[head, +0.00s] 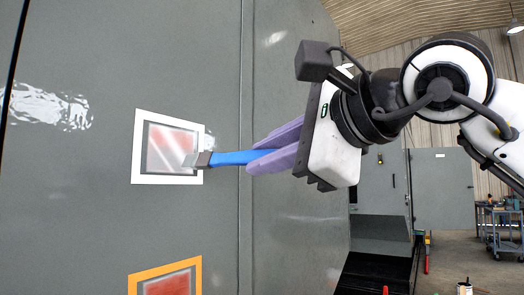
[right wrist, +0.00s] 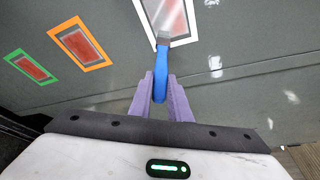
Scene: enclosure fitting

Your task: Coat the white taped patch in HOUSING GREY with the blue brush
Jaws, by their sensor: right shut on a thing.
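The white taped patch (head: 168,147) is on the grey enclosure wall in the head view. Inside its white tape is a grey border around a reddish area with pale, streaky grey over it. My right gripper (head: 274,150) is shut on the blue brush (head: 236,157), which points left with its tip at the patch's right part. Whether the bristles touch the surface I cannot tell. In the right wrist view the brush (right wrist: 160,72) reaches up to the white taped patch (right wrist: 176,15), whose top is cut off. My left gripper is not in view.
Below the white patch is an orange taped patch (head: 134,284) with a red middle. The right wrist view also shows a green taped patch (right wrist: 13,56). A grey cabinet (head: 441,180) and a blue trolley (head: 504,228) stand at the back right. Glossy smears mark the wall.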

